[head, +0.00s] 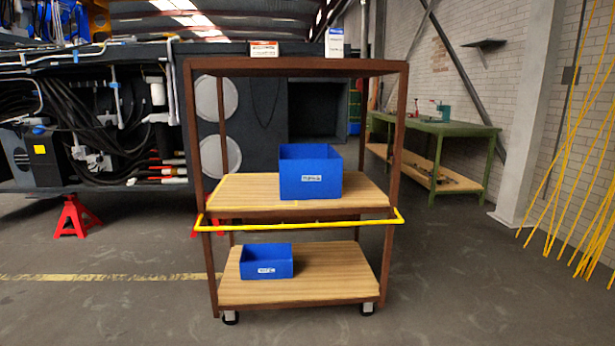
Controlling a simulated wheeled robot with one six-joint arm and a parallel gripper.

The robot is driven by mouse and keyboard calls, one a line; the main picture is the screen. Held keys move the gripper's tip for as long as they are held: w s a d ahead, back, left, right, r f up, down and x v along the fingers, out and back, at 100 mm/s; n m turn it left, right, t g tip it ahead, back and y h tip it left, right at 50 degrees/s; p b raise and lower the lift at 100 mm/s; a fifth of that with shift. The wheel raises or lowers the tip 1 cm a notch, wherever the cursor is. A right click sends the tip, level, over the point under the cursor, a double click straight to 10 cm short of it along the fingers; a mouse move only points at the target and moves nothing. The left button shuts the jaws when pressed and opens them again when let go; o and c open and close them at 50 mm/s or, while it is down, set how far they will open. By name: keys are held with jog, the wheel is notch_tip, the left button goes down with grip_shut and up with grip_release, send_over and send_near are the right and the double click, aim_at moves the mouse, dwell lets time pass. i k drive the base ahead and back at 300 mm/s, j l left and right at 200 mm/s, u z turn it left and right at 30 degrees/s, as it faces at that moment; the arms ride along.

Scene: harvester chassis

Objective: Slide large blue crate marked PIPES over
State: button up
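A large blue crate (311,172) sits upright on the middle wooden shelf (245,188) of a brown trolley, right of the shelf's centre. It has a white label on its front, too small to read. A smaller blue crate (266,261) with a white label stands on the bottom shelf (335,280), toward the left. Bare shelf shows to the left of the large crate, with a smaller strip to its right. My gripper is not in view.
The trolley frame (398,140) has brown posts and a yellow handle bar (300,224) across the front. Two small boxes (264,48) (334,42) stand on top. A green workbench (435,130) is behind right, a red jack stand (74,216) at left, and yellow rods (585,170) at right. Floor in front is clear.

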aim_at(306, 171)
jog(key=i+j+z, duration=0.15)
jog(key=i+j, duration=0.2)
jog(key=i, duration=0.4)
jog(key=i+j+z, duration=0.15)
jog(key=i+j, duration=0.25)
jog(key=i, duration=0.3)
jog(key=i+j+z, duration=0.15)
jog(key=i+j, duration=0.35)
jog(key=i, duration=0.2)
jog(key=i+j+z, duration=0.15)
jog(key=i+j, duration=0.4)
jog(key=i, duration=0.15)
